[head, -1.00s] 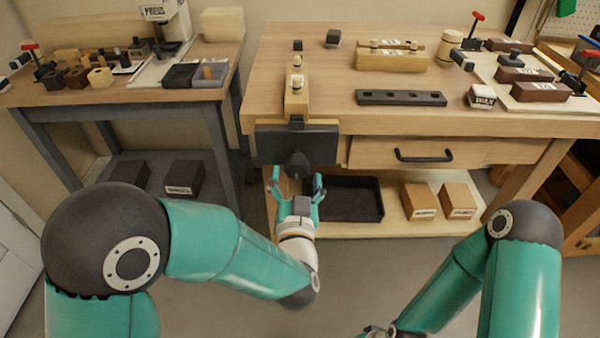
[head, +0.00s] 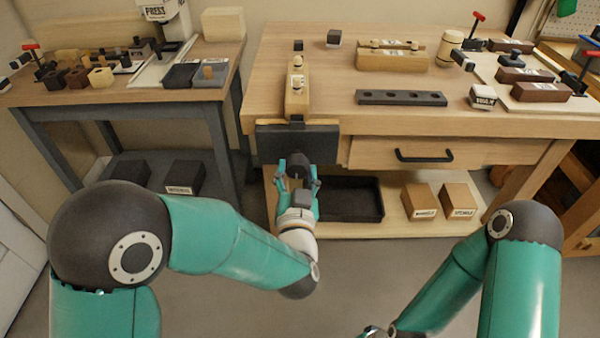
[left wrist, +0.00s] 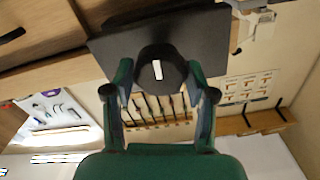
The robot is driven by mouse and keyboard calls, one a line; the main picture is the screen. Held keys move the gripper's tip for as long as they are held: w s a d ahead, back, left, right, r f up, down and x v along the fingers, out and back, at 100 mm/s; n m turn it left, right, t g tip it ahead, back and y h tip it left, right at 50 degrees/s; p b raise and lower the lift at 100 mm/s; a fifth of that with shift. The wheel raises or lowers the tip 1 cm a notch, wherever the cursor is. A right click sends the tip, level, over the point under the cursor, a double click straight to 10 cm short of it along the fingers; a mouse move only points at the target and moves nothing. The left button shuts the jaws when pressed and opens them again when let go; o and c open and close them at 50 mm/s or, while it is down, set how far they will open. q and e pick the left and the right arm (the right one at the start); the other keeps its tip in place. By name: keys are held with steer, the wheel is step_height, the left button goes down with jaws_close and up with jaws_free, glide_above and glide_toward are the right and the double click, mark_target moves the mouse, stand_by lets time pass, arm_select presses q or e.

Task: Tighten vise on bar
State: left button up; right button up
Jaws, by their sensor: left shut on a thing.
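The vise (head: 268,144) is a dark plate on the front edge of the bench, at its left end. A wooden bar (head: 297,99) lies on the bench top just behind the vise. The vise's dark round knob (head: 299,165) sticks out of the plate's front. My left gripper (head: 298,182) is shut on this knob, one finger on each side. In the left wrist view the knob (left wrist: 172,78) with a white mark sits between the fingers, in front of the dark vise plate (left wrist: 110,48). My right gripper is mostly cut off at the bottom edge of the head view.
A drawer with a black handle (head: 424,156) is right of the vise. A black tray (head: 350,205) and two wooden boxes stand on the shelf below. A black strip with holes (head: 400,98) and several blocks lie on the bench top.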

arm_select(q)
steer(key=shift+m, duration=0.4)
steer(key=shift+m+p, duration=0.3)
steer(key=shift+m, duration=0.3)
steer(key=shift+m, duration=0.6)
steer(key=shift+p, duration=0.3)
steer(key=shift+m, duration=0.6)
steer(key=shift+d, duration=0.1)
